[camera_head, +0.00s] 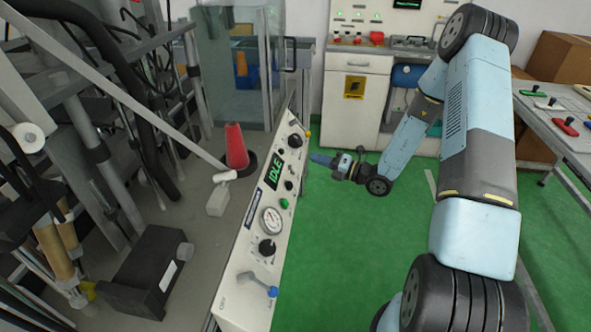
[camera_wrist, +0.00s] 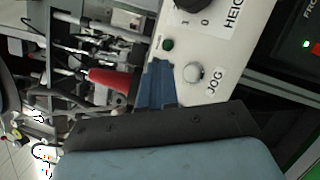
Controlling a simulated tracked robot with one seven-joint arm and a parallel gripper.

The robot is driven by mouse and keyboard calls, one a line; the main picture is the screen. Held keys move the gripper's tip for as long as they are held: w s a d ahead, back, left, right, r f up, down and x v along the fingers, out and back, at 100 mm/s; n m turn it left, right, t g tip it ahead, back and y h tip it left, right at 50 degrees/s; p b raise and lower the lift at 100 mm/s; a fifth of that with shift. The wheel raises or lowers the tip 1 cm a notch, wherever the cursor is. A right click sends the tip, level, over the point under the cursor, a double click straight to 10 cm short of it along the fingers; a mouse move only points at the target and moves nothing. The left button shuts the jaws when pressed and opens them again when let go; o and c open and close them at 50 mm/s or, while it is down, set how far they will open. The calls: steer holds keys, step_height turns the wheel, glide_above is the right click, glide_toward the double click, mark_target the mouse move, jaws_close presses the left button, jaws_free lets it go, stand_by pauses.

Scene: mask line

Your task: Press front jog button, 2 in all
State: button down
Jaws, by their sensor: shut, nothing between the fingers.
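The jog button (camera_wrist: 195,72) is a round silver-white button beside the word JOG on a pale panel (camera_wrist: 215,92) in the wrist view. My gripper (camera_wrist: 158,68) has blue fingers, held together and empty, pointing to the panel's edge. Its tips appear just left of the jog button and below a small green button or lamp (camera_wrist: 168,44); whether they touch anything I cannot tell. In the head view my gripper (camera_head: 318,159) points left, close to the far right side of the long white control panel (camera_head: 240,262). The jog button cannot be made out there.
A white cabinet (camera_head: 356,97) is behind, a table (camera_head: 563,120) at right. Green floor is clear between.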

steer(key=shift+w+a+f, duration=0.2)
steer(key=shift+a+f, duration=0.65)
steer(key=shift+a, duration=0.15)
steer(key=shift+w+a+f, duration=0.2)
steer(key=shift+a+f, duration=0.65)
steer(key=shift+a, duration=0.15)
steer(key=shift+w+a+f, duration=0.15)
steer(key=shift+a+f, duration=0.3)
steer(key=shift+a, duration=0.15)
stand_by(1.6)
steer(key=shift+d+r, duration=0.55)
steer(key=shift+d, duration=0.05)
stand_by(0.5)
steer(key=shift+s+d+r, duration=0.25)
steer(key=shift+d+r, duration=0.55)
steer(key=shift+d, duration=0.15)
steer(key=shift+s+d+r, duration=0.25)
steer(key=shift+d+r, duration=0.5)
steer(key=shift+d, duration=0.2)
